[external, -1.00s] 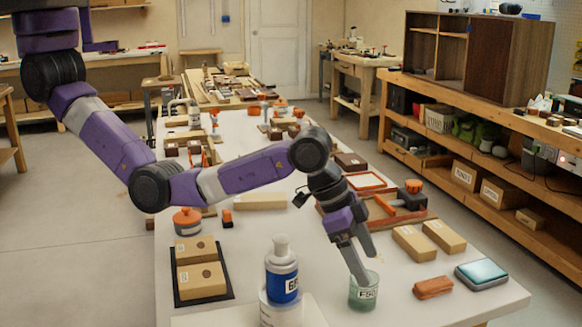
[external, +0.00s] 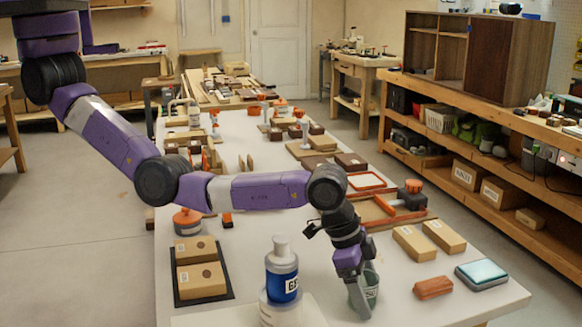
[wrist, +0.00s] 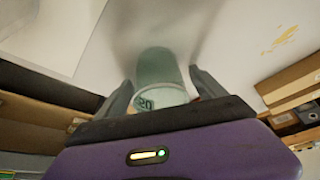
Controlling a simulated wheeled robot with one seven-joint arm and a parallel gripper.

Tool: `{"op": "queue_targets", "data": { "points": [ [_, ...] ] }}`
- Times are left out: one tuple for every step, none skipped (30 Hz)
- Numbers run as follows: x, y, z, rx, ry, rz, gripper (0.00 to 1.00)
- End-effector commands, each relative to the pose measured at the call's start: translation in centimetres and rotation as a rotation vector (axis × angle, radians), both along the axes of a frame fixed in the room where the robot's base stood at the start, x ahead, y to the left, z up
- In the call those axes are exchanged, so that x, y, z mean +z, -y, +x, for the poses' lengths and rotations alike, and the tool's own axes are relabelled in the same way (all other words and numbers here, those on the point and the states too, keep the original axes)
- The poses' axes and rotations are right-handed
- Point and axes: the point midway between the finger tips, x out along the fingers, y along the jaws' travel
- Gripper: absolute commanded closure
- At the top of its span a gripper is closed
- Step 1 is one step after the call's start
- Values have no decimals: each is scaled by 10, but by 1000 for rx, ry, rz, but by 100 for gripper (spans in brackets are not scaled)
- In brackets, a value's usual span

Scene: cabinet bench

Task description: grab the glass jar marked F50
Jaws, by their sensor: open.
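The glass jar (external: 371,290) is pale green with a white label, and stands near the front of the white table. Only the end of the label's marking shows now. My gripper (external: 364,305) points down at the jar, with one finger in front of it in the external view. In the wrist view the jar (wrist: 160,75) lies between the two open fingers of my gripper (wrist: 159,90), with a gap showing on each side. The gripper's body hides part of the jar there.
Two tan boxes (external: 415,243) lie behind. The white table (external: 410,312) is clear in front of the jar.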

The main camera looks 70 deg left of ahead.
Motion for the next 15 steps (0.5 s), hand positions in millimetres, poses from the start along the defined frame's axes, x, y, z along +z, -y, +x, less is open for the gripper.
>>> {"op": "queue_targets", "data": {
  "points": [
    [-1, 0, 0, 0, 0, 0, 20],
    [-1, 0, 1, 0, 0, 0, 20],
    [-1, 0, 1, 0, 1, -1, 20],
    [-1, 0, 1, 0, 1, -1, 20],
    [-1, 0, 1, 1, 1, -1, 20],
    [-1, 0, 1, 0, 1, -1, 20],
    [-1, 0, 0, 1, 1, -1, 20],
    [-1, 0, 0, 1, 1, -1, 24],
    [-1, 0, 0, 1, 1, -1, 31],
    [-1, 0, 0, 1, 1, -1, 37],
    [-1, 0, 0, 1, 0, 0, 43],
    [-1, 0, 0, 0, 0, 0, 51],
    [-1, 0, 0, 0, 0, 0, 57],
    [-1, 0, 0, 1, 0, 0, 63],
    [-1, 0, 0, 0, 0, 0, 71]
  ]
}}
